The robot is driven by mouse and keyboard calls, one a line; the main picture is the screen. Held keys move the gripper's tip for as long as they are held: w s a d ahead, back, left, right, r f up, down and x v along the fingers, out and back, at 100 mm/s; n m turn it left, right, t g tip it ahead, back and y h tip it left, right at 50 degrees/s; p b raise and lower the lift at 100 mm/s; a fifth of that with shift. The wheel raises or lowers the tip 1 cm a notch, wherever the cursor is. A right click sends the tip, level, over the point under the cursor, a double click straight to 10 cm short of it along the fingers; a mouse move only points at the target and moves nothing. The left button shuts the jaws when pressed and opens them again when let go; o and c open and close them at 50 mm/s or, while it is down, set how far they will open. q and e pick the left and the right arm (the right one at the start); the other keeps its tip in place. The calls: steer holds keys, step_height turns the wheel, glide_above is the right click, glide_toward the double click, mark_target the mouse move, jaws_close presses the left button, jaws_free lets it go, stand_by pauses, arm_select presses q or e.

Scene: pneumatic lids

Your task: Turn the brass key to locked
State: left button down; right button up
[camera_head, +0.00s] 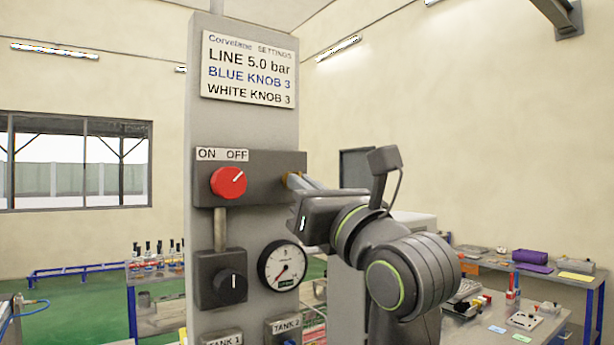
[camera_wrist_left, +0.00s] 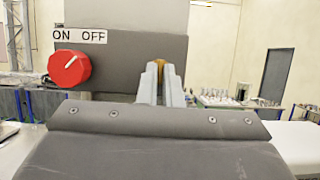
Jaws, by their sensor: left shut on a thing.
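The brass key (camera_head: 290,180) sits at the right end of the grey switch box (camera_head: 270,190) on the column. Only a sliver of brass shows past my fingers, so I cannot tell which way the key points. My left gripper (camera_head: 299,181) is shut on the key at the box's right side. The left wrist view shows the grey fingers (camera_wrist_left: 162,80) with a bit of brass key (camera_wrist_left: 158,66) between them. My right gripper is in neither view.
The box bears a red knob (camera_head: 228,181) under an ON/OFF label (camera_head: 222,155). Below are a black knob (camera_head: 230,283) and a round gauge (camera_head: 283,266). A settings sign (camera_head: 249,68) hangs above. Benches with small items stand behind on both sides.

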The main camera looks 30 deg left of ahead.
arm_select(q)
steer(key=shift+s+a+r+m+t+h+p, duration=0.1)
steer(key=shift+m+t+h+p, duration=0.65)
steer(key=shift+m+p, duration=1.05)
steer(key=shift+s+d+r+m+t+h+p, duration=0.1)
steer(key=shift+m+t+h+p, duration=0.8)
steer(key=shift+m, duration=1.55)
steer(key=shift+s+a+m+t+h+p, duration=0.1)
steer(key=shift+m+t+h+p, duration=0.5)
steer(key=shift+m+p, duration=1.25)
steer(key=shift+m+b, duration=0.3)
steer(key=c, duration=1.6)
jaws_free()
steer(key=shift+f, duration=0.1)
